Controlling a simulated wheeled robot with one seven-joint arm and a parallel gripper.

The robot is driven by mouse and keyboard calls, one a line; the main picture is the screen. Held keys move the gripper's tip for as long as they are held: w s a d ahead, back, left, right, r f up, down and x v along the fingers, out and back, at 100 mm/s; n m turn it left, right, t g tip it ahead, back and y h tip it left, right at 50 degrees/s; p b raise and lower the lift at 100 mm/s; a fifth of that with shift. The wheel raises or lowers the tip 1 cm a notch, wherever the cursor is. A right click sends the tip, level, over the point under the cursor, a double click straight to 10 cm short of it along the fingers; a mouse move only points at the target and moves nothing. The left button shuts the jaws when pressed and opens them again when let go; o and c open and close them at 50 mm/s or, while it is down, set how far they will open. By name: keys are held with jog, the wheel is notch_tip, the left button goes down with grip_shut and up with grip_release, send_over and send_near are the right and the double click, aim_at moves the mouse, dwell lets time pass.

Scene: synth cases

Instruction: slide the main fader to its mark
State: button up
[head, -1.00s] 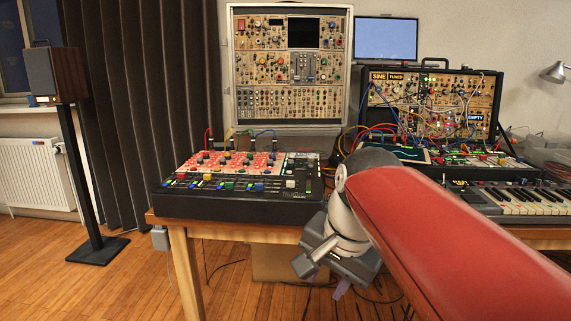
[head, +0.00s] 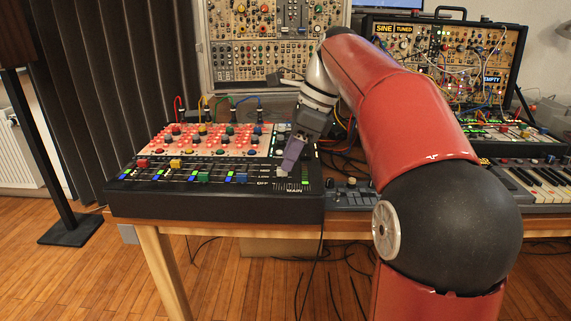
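The mixer (head: 128,199) is a black console on the left of the wooden table. The main fader's pale cap (head: 281,173) shows at the mixer's right end, just above the MAIN lettering. Small white lettering and a scale stand beside it; I cannot read clearly which line is its mark. My gripper (head: 288,166) points down over the main fader, with its purple fingers right at the cap. The fingers overlap in this view, so their opening and any contact with the cap are unclear. They hide part of the fader's track.
Other faders with red, yellow, green and blue caps (head: 203,177) sit left of the main fader. Upright cables (head: 233,114) rise behind the knobs. A small dark unit (head: 349,195) stands right of the mixer, and a keyboard (head: 540,185) farther right.

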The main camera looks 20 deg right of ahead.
aim_at(282, 172)
jog(key=shift+x, duration=1.25)
grip_shut()
